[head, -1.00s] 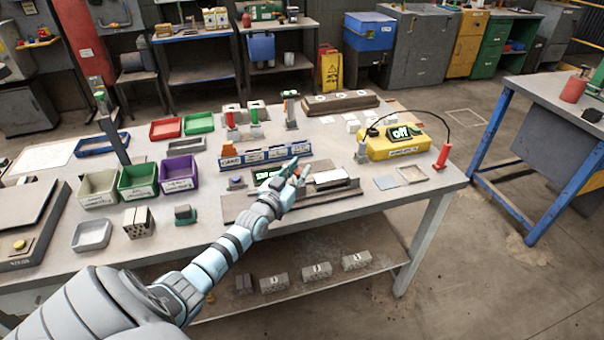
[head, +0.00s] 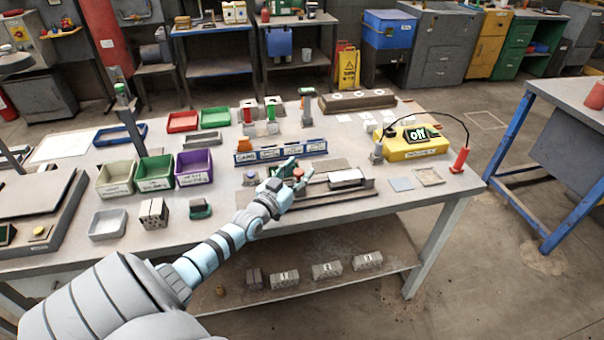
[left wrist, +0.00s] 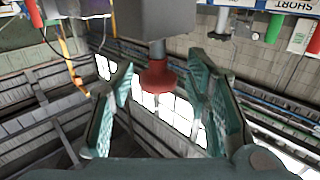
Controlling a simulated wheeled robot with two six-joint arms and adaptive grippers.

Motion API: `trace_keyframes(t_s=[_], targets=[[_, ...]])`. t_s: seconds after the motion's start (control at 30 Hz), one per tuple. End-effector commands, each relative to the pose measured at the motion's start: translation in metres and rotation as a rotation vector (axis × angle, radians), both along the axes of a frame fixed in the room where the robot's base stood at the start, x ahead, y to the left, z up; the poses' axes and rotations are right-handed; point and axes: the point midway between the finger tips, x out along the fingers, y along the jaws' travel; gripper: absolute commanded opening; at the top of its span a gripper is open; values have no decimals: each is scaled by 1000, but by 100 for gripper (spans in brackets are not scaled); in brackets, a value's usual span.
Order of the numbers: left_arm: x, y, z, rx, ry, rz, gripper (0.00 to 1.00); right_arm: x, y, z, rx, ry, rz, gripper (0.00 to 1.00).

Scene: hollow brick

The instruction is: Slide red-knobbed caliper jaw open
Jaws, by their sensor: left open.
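The caliper is a dark rail fixture (head: 345,194) on the bench's front half, with a pale grey block (head: 346,177) lying in it. Its red knob (head: 298,172) shows beside my left fingertips. My left gripper (head: 291,178) reaches over the left part of the fixture and hides it. In the left wrist view, the red knob (left wrist: 158,75) on its short stem sits between the two spread teal fingers of the left gripper (left wrist: 160,100), with gaps on both sides. The left gripper is open. My right gripper does not show.
A blue labelled rack (head: 280,153) stands just behind the fixture. A yellow box (head: 410,150) reading "off" is to the right. Coloured bins (head: 155,172) and a grey tray (head: 108,224) are to the left. Bench space in front of the fixture is narrow.

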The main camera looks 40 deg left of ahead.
Motion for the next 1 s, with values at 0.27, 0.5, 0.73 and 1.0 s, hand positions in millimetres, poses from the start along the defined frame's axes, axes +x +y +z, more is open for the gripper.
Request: trace_keyframes(t_s=[0.27,0.5,0.73,1.0], targets=[[-17,-3,0,1,-1,-3,44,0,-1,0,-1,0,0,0],[-80,-14,-2,2,6,-5,44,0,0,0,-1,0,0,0],[-117,-20,-1,0,4,-2,44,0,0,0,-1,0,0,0],[-119,-20,-1,-1,1,-1,44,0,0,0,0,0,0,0]])
